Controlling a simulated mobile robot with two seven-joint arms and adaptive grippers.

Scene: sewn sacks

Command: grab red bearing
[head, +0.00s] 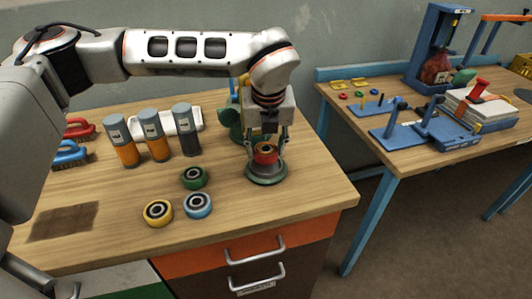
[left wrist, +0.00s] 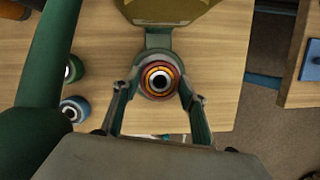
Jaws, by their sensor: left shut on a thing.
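The red bearing (head: 265,154) is a short ring with a dark bore and sits above a round green base (head: 266,174) near the right end of the wooden bench. My left gripper (head: 266,146) comes down from above and is shut on the red bearing, with a finger on either side. In the left wrist view the red bearing (left wrist: 159,80) lies between the fingertips of the left gripper (left wrist: 158,90). I cannot tell whether the bearing still touches the base. My right gripper is not in view.
A green bearing (head: 194,177), a blue bearing (head: 198,205) and a yellow bearing (head: 158,212) lie left of the gripper. Several canisters (head: 154,134) and brushes (head: 70,153) stand farther left. A second blue-framed table (head: 400,150) with tools is at the right, across a gap.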

